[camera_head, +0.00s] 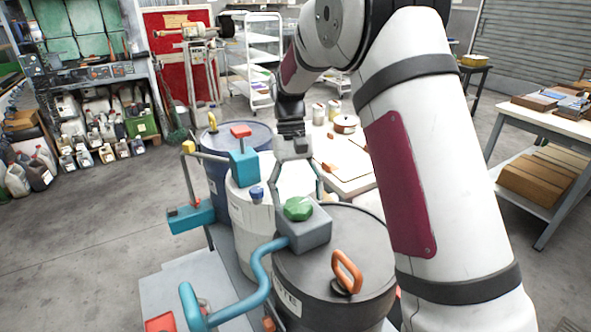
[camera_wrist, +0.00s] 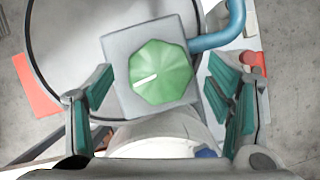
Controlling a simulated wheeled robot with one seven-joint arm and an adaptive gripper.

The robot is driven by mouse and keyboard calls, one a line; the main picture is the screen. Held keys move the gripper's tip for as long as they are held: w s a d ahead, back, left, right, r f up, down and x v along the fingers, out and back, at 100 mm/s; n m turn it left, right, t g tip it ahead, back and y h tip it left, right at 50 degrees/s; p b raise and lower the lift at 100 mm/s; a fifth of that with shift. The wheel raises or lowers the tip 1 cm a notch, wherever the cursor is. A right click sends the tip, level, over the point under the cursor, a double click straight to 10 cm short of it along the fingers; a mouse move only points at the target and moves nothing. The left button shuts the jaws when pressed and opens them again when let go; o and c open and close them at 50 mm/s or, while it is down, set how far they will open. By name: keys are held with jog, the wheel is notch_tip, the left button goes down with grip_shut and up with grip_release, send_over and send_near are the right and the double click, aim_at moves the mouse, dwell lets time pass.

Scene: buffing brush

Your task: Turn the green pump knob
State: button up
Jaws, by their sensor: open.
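The green pump knob (camera_head: 298,208) is a faceted octagonal knob on top of a grey pump block (camera_head: 306,234), which sits on the black drum (camera_head: 345,290). In the wrist view the green knob (camera_wrist: 160,72) carries a white line mark pointing to its left and slightly down. My gripper (camera_head: 297,190) is above and just behind the knob in the head view. In the wrist view my gripper (camera_wrist: 160,100) is open, its teal-padded fingers apart on the left and right of the grey block (camera_wrist: 118,50). No contact with the knob shows.
A blue pipe (camera_head: 260,280) runs from the pump block to the left. An orange handle (camera_head: 346,270) stands on the black drum. A white drum with a blue knob (camera_head: 257,193) and a blue drum with a red knob (camera_head: 241,131) stand behind. A white table (camera_head: 350,175) lies beyond.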

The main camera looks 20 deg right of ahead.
jog(key=v, duration=1)
jog(key=shift+r, duration=0.2)
notch_tip(320, 180, up, 6)
jog(key=t, duration=0.2)
send_over(304, 211)
jog(key=s+r+t, duration=0.2)
jog(key=s+t, duration=0.1)
jog(key=s, duration=0.5)
jog(key=s+f+n+t, duration=0.1)
jog(key=s+f+t, duration=0.3)
jog(key=s, duration=1.2)
jog(key=shift+s+f, duration=0.15)
jog(key=shift+f, duration=0.55)
